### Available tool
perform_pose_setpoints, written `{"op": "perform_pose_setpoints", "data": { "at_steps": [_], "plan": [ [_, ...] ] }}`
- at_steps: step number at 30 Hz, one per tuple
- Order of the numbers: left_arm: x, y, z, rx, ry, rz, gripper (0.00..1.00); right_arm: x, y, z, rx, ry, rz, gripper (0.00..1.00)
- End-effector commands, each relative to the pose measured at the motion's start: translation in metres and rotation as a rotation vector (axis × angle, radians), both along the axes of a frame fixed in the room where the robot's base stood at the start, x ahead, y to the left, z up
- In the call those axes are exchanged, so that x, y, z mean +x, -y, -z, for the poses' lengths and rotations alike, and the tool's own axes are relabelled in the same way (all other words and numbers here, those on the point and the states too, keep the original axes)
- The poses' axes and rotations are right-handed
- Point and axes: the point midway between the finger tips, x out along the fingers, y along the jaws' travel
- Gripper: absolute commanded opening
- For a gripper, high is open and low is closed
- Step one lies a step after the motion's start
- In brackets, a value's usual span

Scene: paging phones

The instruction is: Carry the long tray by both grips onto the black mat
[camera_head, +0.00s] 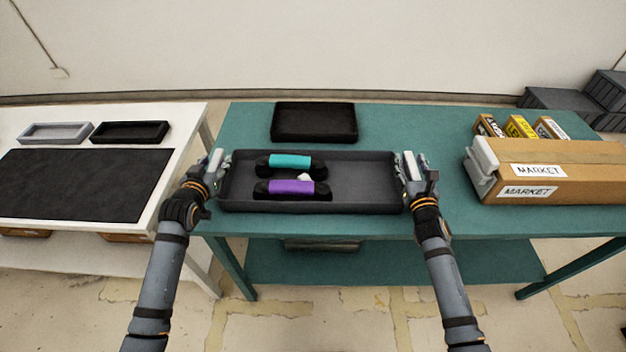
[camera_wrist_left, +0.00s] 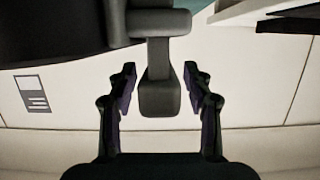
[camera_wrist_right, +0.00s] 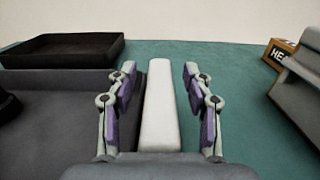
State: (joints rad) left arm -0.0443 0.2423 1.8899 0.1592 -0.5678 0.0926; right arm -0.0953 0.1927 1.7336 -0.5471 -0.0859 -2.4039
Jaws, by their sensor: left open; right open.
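The long dark grey tray (camera_head: 360,182) lies on the teal table, with a teal-banded handset (camera_head: 290,161) and a purple-banded handset (camera_head: 291,187) in its left half. My left gripper (camera_head: 214,163) is at the tray's left end; in the left wrist view its open fingers (camera_wrist_left: 158,88) stand either side of the dark grip (camera_wrist_left: 160,96). My right gripper (camera_head: 412,165) is at the right end; in the right wrist view its open fingers (camera_wrist_right: 158,90) straddle the pale grip (camera_wrist_right: 160,110). The black mat (camera_head: 85,184) lies on the white table at the left.
A small black tray (camera_head: 315,121) stands behind the long tray. A grey tray (camera_head: 56,132) and a black tray (camera_head: 130,132) stand behind the mat. Cardboard boxes labelled MARKET (camera_head: 550,155) are at the right.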

Motion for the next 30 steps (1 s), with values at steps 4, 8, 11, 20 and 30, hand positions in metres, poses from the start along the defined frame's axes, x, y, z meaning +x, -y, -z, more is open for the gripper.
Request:
{"op": "perform_pose_setpoints", "data": {
  "at_steps": [4,8,11,20,30],
  "plan": [
    [0.0,0.0,0.0,0.0,0.0,0.0,0.33,0.0,0.0,0.0,0.0,0.0,0.0,0.33],
    [0.0,0.0,0.0,0.0,0.0,0.0,0.16,0.0,0.0,0.0,0.0,0.0,0.0,0.16],
    [0.0,0.0,0.0,0.0,0.0,0.0,0.02,0.0,0.0,0.0,0.0,0.0,0.0,0.02],
    [0.0,0.0,0.0,0.0,0.0,0.0,0.0,0.0,0.0,0.0,0.0,0.0,0.0,0.0],
    [0.0,0.0,-0.01,0.001,0.005,0.0,0.0,0.0,0.0,-0.01,0.0,0.004,-0.001,0.0]
  ]
}}
